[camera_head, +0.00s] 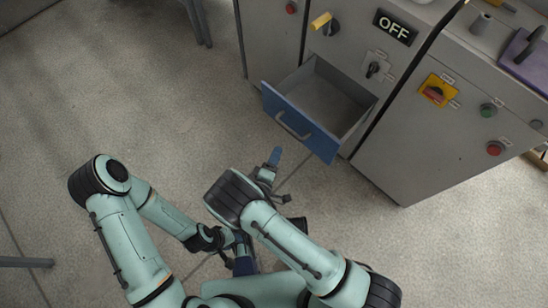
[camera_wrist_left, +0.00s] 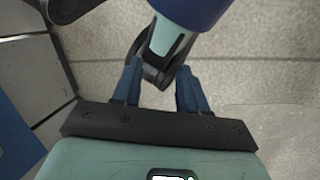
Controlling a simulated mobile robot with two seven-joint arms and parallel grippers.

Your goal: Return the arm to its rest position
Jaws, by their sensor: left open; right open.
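My left gripper (camera_head: 243,262) is low in the middle of the head view, partly hidden by my own arm links. In the left wrist view its two blue fingers (camera_wrist_left: 157,88) stand apart with no object held between them. My right gripper (camera_head: 276,158) is near the open drawer, mostly hidden behind my right arm. A blue finger shows there, apart from the drawer front. The drawer (camera_head: 300,124) with a blue front and a grey handle is pulled out of the grey cabinet. Its visible inside looks empty.
A second cabinet (camera_head: 420,150) has a red-and-yellow switch and buttons. A purple object (camera_head: 525,60) lies on top.

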